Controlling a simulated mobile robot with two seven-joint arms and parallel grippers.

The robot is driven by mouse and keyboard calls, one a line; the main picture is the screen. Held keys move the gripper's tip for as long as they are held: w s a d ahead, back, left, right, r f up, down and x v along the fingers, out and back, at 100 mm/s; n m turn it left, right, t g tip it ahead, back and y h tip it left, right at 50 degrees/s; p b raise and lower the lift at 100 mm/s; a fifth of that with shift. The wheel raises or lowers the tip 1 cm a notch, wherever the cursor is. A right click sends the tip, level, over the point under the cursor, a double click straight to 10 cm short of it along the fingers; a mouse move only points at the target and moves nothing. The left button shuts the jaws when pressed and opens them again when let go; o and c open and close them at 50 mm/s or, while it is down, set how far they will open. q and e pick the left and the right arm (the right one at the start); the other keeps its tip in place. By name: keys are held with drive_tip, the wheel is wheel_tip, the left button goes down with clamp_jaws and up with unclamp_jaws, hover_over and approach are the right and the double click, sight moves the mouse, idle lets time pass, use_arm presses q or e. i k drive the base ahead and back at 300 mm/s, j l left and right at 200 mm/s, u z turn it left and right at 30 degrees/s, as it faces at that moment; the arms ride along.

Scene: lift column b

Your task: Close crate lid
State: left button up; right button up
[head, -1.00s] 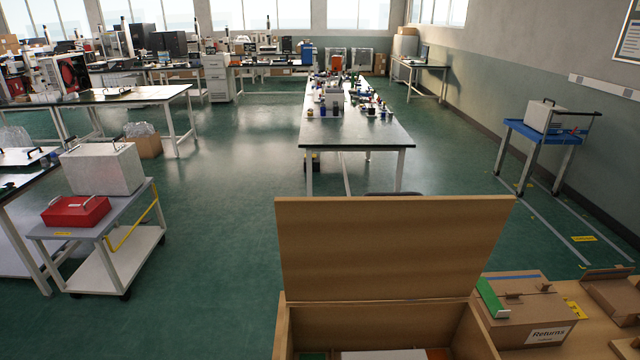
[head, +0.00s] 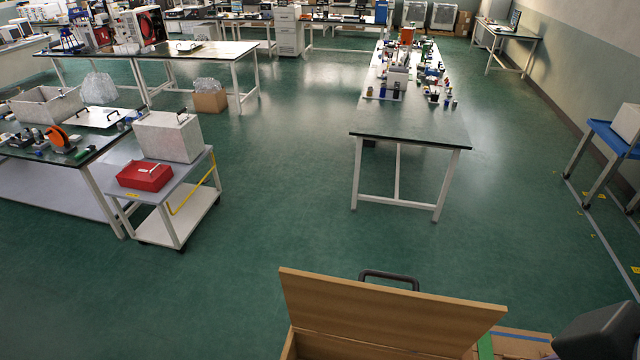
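The brown wooden crate (head: 289,347) is at the bottom edge of the head view, mostly cut off by the frame. Its lid (head: 385,315) stands raised and open, with its broad face toward me. A dark loop handle (head: 390,276) shows just behind the lid's top edge. The inside of the crate is out of view. No gripper fingers show. A dark grey rounded part (head: 600,335), which looks like part of my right arm, comes in at the bottom right.
Cardboard (head: 520,345) lies right of the crate. A cart with a red box (head: 145,176) and a pale box (head: 167,137) stands at the left. A long bench (head: 412,128) stands beyond the crate. Green floor (head: 250,270) is clear to the crate's left.

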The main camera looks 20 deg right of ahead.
sight(415, 321)
drive_tip(key=i+l+u, duration=0.1)
drive_tip(key=l+u, duration=0.2)
drive_tip(key=l, duration=0.2)
drive_tip(key=l+u, duration=0.3)
drive_tip(key=l, duration=0.15)
drive_tip(key=l+u, duration=0.3)
drive_tip(key=l, duration=0.25)
drive_tip(key=l+u, duration=0.3)
drive_tip(key=l, duration=0.2)
drive_tip(key=k+l+u, duration=0.15)
drive_tip(key=l+u, duration=0.15)
drive_tip(key=l, duration=0.15)
drive_tip(key=k+l+u, duration=0.15)
drive_tip(key=l+u, duration=0.2)
drive_tip(key=l, duration=0.15)
drive_tip(key=k+l+u, duration=0.45)
drive_tip(key=l+u, duration=0.15)
drive_tip(key=l, duration=0.2)
